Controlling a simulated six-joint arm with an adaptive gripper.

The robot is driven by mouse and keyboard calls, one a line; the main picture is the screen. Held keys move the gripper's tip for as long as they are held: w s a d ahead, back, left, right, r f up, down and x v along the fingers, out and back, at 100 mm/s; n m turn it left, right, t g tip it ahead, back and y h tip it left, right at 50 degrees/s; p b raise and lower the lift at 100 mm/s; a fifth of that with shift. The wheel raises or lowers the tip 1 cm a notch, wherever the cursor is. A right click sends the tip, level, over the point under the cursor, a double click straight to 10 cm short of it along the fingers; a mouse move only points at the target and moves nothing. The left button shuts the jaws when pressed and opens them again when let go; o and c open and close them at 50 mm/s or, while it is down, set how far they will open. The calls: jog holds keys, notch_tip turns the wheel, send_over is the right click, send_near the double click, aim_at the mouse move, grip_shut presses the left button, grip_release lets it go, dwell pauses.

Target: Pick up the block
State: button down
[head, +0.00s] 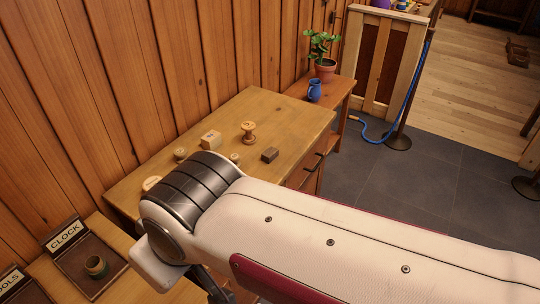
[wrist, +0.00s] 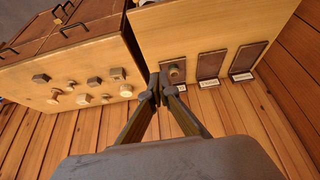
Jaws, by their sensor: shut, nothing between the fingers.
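Two block-shaped pieces lie on the wooden worktable (head: 285,108) in the head view. One is a pale wooden block (head: 211,139) with a small dark mark. The other is a smaller dark brown block (head: 270,154) to its right. In the wrist view several small pieces lie on the worktable (wrist: 20,87), too small to match surely to these blocks. My gripper (wrist: 160,90) is shut and empty, away from the pieces, which lie to its left in the wrist view.
A turned spool (head: 248,131) stands between the blocks, with smaller turned pieces nearby. A tray labelled CLOCK (head: 75,283) holds a dark ring-like piece (head: 96,266). A blue jug (head: 314,90) and potted plant (head: 325,70) stand behind. A plank wall (head: 150,70) borders the worktable.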

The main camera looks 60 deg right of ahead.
jog(key=c, duration=1.3)
grip_release()
